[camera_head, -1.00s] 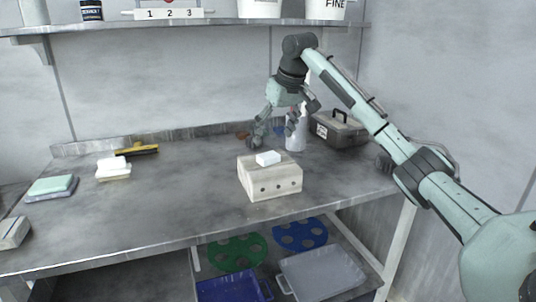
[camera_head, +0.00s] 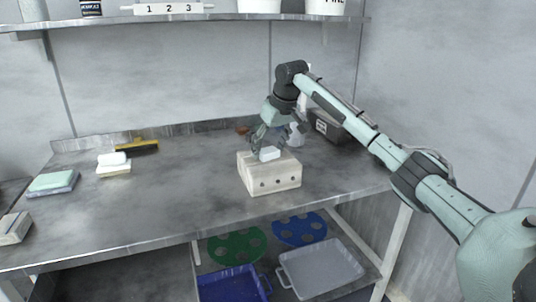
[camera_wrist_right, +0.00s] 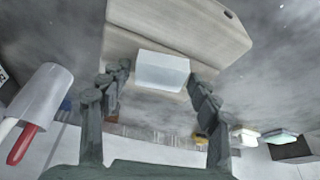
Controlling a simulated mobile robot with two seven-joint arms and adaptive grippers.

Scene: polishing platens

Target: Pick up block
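A small white block (camera_head: 269,153) lies on top of a pale wooden box (camera_head: 270,180) with dark holes in its front, on the grey table. My right gripper (camera_head: 268,146) is at the block, its fingers reaching down on either side. In the right wrist view the block (camera_wrist_right: 162,71) sits between the two spread fingers of the right gripper (camera_wrist_right: 160,80), with a gap visible on each side. The box (camera_wrist_right: 180,25) shows beyond the block. My left gripper is not in view.
White blocks (camera_head: 113,163), a yellow-handled brush (camera_head: 137,146) and a green pad (camera_head: 52,181) lie at the left. The middle-left tabletop is clear.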

